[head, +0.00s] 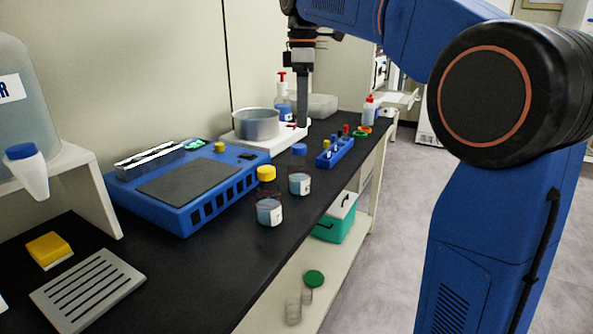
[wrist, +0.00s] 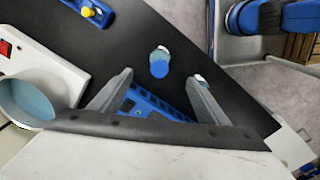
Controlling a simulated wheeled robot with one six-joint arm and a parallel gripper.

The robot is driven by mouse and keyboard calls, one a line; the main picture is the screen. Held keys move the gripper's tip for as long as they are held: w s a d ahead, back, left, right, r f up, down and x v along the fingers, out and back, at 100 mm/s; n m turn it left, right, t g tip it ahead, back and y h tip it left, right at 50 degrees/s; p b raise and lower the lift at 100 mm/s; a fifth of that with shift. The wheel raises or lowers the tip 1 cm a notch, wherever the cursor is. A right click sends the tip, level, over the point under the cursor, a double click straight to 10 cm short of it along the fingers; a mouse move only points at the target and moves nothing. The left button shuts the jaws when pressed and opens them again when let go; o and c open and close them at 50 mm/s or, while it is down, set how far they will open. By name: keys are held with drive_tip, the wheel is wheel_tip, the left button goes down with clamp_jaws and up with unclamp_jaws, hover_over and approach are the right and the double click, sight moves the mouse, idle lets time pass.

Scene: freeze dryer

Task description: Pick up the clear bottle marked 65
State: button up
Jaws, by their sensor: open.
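Two clear bottles with bluish liquid and white labels stand upright on the black bench in the head view. The nearer bottle (head: 269,212) has a yellow cap, the other bottle (head: 300,184) a blue cap. Their markings are too small to read, so I cannot tell which is 65. In the wrist view a blue-capped bottle (wrist: 159,66) shows ahead of the fingers.
A blue tube rack (head: 336,153) stands behind the bottles. A metal pot (head: 255,124) on a white hotplate is left of my gripper. A large blue instrument (head: 185,215) lies left of the bottles. The bench edge is close on their right.

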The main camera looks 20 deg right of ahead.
sight(302, 146)
wheel_tip(302, 146, down, 12)
drive_tip(key=shift+r, duration=0.1)
drive_tip(key=shift+w+a+f, duration=0.1)
drive_tip(key=shift+a+f, duration=0.05)
drive_tip(key=shift+f, duration=1.15)
drive_tip(key=shift+a+f, duration=0.15)
drive_tip(key=shift+f, duration=1.1)
drive_tip(key=c, duration=1.2)
drive_tip(key=shift+r, duration=0.1)
